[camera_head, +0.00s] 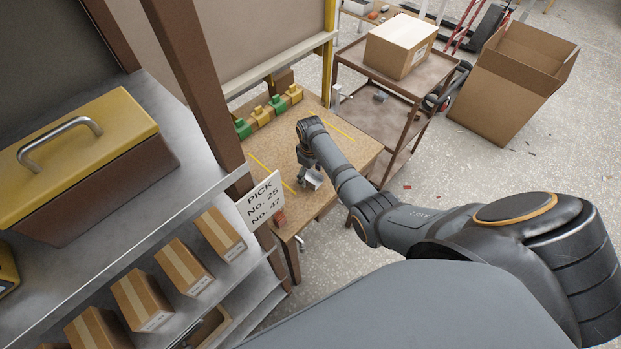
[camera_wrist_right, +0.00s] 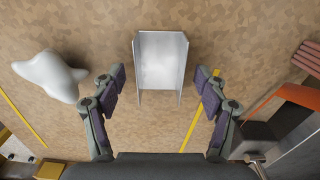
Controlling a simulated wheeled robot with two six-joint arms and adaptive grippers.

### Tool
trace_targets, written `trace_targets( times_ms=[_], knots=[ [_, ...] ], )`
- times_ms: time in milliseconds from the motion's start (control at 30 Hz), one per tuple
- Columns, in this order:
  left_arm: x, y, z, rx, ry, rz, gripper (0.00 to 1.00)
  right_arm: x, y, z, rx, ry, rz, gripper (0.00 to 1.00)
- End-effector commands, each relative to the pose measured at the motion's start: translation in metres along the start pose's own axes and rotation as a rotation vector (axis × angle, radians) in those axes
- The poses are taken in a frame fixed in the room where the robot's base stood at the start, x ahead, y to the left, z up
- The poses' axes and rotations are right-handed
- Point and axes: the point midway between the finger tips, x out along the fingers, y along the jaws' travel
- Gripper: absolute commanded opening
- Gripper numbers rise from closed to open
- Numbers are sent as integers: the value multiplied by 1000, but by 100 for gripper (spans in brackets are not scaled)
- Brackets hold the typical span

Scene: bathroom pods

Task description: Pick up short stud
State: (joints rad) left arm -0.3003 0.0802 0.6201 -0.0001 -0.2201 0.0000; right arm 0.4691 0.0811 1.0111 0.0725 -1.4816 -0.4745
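The short stud (camera_wrist_right: 162,58) is a short grey metal U-shaped channel lying on the wooden workbench. In the head view it shows as a small pale metal piece (camera_head: 313,179) by my right gripper (camera_head: 304,172). In the right wrist view my right gripper (camera_wrist_right: 160,82) is open and empty, its purple-padded fingers spread on either side of the stud's near end. No contact between fingers and stud shows. My left gripper is in neither view.
The workbench (camera_head: 345,150) has yellow lines and green and yellow pieces (camera_head: 262,116) along its back. A white lump (camera_wrist_right: 48,76) lies left of the stud. An orange-and-dark object (camera_wrist_right: 285,115) is at right. A sign (camera_head: 262,203) and shelf post stand close in front.

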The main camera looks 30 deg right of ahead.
Motion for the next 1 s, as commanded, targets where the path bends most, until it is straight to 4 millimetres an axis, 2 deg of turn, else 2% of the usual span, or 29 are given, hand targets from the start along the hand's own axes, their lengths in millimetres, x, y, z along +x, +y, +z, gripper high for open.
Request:
trace_targets(
  times_ms=[33,67,433,767,867,933,1000],
  knots=[
    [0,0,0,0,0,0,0,0,0,0,0,0,0,68],
    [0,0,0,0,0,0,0,0,0,0,0,0,0,64],
    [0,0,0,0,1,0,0,0,0,0,0,0,0,14],
    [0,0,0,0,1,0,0,-6,0,-1,0,2,1,13],
    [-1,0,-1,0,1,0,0,-17,1,-1,1,3,2,13],
    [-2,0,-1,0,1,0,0,-32,1,-1,1,4,2,13],
    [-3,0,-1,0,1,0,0,-43,-4,9,1,2,2,13]
  ],
)
